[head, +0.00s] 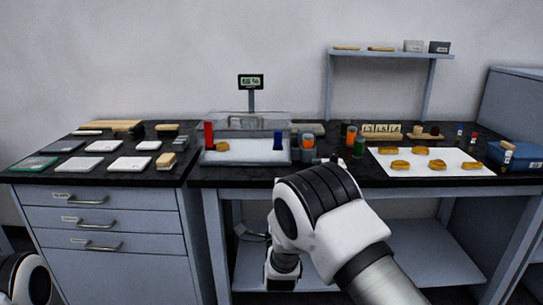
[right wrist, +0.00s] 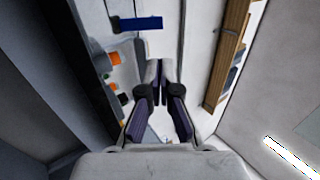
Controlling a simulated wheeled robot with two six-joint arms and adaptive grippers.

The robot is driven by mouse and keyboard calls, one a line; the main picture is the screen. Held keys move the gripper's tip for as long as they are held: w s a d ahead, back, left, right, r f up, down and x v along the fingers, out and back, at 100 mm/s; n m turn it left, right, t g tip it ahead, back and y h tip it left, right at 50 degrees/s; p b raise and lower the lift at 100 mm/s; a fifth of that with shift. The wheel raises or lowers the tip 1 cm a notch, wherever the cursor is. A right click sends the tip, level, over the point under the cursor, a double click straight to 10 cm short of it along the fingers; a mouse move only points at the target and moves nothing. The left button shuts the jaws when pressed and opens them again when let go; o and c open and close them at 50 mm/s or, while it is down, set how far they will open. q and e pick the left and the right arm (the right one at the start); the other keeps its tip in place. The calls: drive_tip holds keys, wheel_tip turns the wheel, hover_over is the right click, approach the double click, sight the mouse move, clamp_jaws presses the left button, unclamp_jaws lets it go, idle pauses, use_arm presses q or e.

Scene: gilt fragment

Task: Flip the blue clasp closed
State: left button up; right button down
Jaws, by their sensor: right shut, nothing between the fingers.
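The blue clasp (head: 278,140) stands upright at the right front of a clear case (head: 245,161) on the dark bench. A matching red clasp (head: 209,135) stands at the left front. An orange-gold fragment (head: 221,147) shows in the case. In the right wrist view the blue clasp (right wrist: 140,24) is a blue bar beyond my fingertips, apart from them. My right gripper (right wrist: 158,66) is shut and empty. My left gripper is out of view.
Orange containers (head: 307,141) stand just right of the case. A white sheet (head: 436,167) with several gold fragments lies further right, beside a blue box (head: 514,154). Flat trays (head: 103,146) cover the left bench. A display (head: 250,82) rises behind the case.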

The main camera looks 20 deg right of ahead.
sight(278, 134)
drive_tip(key=x, duration=1.4)
drive_tip(key=shift+a, duration=0.1)
drive_tip(key=shift+r+p, duration=0.15)
drive_tip(key=shift+p, duration=0.25)
